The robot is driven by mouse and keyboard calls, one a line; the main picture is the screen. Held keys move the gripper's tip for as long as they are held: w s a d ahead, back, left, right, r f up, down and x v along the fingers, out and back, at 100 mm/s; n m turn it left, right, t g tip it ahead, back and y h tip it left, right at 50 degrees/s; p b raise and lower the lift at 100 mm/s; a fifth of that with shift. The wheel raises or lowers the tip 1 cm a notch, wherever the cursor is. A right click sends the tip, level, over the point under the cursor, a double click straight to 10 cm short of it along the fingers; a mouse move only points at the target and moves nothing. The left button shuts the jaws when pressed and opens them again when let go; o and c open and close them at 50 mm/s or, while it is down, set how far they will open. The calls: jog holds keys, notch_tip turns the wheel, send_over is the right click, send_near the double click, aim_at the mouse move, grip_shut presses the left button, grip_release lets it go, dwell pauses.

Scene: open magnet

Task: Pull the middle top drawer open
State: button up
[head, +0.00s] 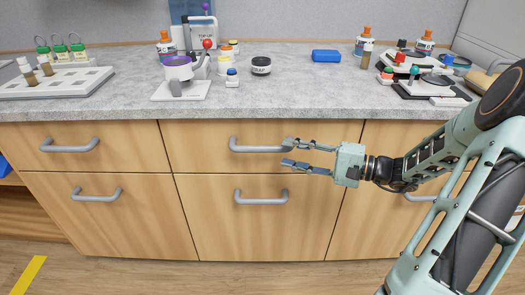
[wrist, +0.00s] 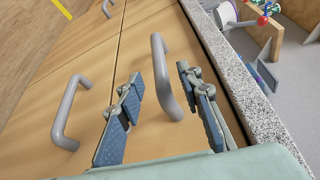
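The middle top drawer (head: 200,155) has a light wood front and looks closed, flush with its neighbours. Its grey bar handle (head: 257,148) is horizontal in the head view and also shows in the wrist view (wrist: 160,70). My gripper (head: 287,153) is open at the handle's right end. In the head view the upper fingertip overlaps that end and the lower fingertip is just below it. In the wrist view the near end of the handle lies between the two spread fingers (wrist: 155,95), with gaps visible on both sides. I cannot tell whether a finger touches it.
Below is the middle lower drawer with its handle (head: 262,198). A left top drawer handle (head: 70,146) is further left.

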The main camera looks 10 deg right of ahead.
aim_at(261, 149)
jog(key=b+x, duration=0.2)
jog(key=x, duration=0.7)
jog(key=shift+c, duration=0.6)
grip_shut()
